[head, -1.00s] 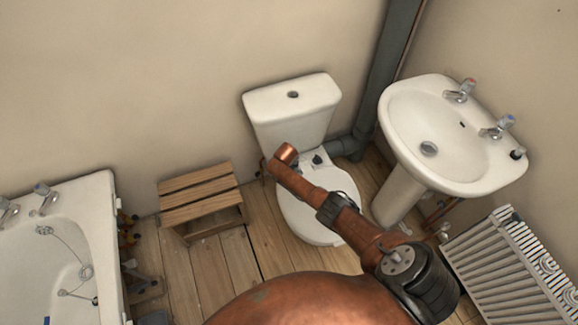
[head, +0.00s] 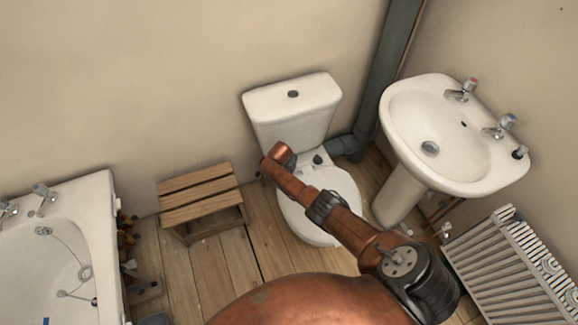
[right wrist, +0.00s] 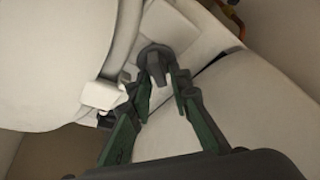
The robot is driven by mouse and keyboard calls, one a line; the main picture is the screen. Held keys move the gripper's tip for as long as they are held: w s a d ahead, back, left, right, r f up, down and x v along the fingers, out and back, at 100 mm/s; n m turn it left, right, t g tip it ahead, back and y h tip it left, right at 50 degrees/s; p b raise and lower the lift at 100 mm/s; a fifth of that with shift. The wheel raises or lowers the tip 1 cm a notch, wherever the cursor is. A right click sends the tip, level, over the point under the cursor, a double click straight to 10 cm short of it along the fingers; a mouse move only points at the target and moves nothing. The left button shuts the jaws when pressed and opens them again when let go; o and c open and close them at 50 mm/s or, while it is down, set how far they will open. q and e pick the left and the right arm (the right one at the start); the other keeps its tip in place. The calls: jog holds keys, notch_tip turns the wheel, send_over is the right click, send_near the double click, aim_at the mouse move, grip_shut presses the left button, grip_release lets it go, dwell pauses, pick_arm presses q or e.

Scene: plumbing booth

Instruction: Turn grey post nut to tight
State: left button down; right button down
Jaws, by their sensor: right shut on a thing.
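The grey post nut (right wrist: 153,58) is a dark grey, winged piece against a white ceramic surface in the right wrist view. My right gripper (right wrist: 162,84) has its two green-padded fingers on either side of the nut's lower part, shut on it. In the head view my right arm reaches over the white toilet (head: 317,205), and its wrist end is beside the seat's back left. The fingers and this nut are hidden there. A small dark piece (head: 317,160) shows on the toilet behind the seat. How tight the nut is cannot be told. My left gripper is not in view.
A wooden stool (head: 200,191) stands left of the toilet and a bathtub (head: 85,205) is at far left. A washbasin (head: 410,125) on a pedestal and a radiator (head: 505,262) are at right. A grey pipe (head: 390,70) runs up behind. Floorboards between stool and toilet are clear.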

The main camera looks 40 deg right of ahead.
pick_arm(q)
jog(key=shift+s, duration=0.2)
pick_arm(e)
jog(key=c, duration=1.8)
grip_release()
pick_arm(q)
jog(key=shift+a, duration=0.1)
pick_arm(e)
jog(key=shift+o, duration=0.2)
jog(key=shift+v, duration=0.75)
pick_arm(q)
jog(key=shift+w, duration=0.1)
pick_arm(e)
jog(key=v, duration=1)
jog(key=shift+r, duration=0.35)
